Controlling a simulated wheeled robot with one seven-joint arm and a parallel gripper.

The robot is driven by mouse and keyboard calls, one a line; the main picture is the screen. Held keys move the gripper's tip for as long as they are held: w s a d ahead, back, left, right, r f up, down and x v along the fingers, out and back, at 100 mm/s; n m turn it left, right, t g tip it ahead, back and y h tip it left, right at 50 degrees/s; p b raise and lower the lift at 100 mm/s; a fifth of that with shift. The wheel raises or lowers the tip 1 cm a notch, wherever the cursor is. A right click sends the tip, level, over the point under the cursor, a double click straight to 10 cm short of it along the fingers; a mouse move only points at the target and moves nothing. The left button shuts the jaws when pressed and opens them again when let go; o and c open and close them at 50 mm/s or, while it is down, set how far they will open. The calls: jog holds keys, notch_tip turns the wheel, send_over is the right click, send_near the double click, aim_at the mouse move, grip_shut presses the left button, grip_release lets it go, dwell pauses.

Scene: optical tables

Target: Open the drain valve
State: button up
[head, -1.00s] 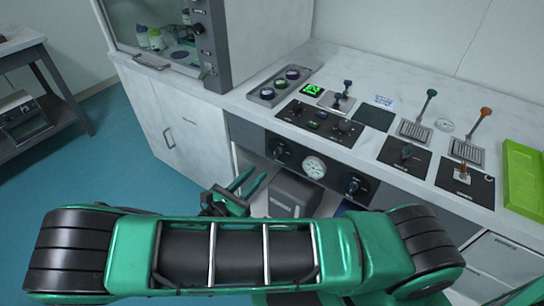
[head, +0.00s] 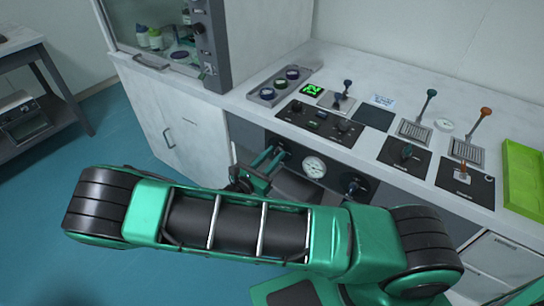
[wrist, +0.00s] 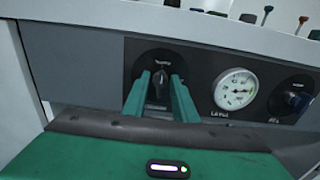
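A black knob (wrist: 158,88) sits on the dark front panel (wrist: 205,62), left of a round white gauge (wrist: 235,90). My gripper (wrist: 160,77) is open, with one green finger on each side of the left knob in the wrist view. In the head view my gripper (head: 270,159) is close to the left end of the panel, by that knob. I cannot tell whether the fingers touch it.
The white worktop (head: 390,75) above carries switch panels, levers with green (head: 431,94) and orange (head: 486,112) handles, and a green tray (head: 523,175). A grey box beneath the panel is partly hidden by my arm. A white cabinet (head: 185,130) stands left.

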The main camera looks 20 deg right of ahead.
jog(key=shift+c, duration=0.5)
grip_shut()
jog(key=m, duration=1.3)
jog(key=shift+s+f+m, duration=0.15)
jog(key=shift+f+m, duration=0.05)
jog(key=shift+m, duration=0.1)
jog(key=shift+f+m, duration=0.15)
jog(key=shift+m, duration=1.95)
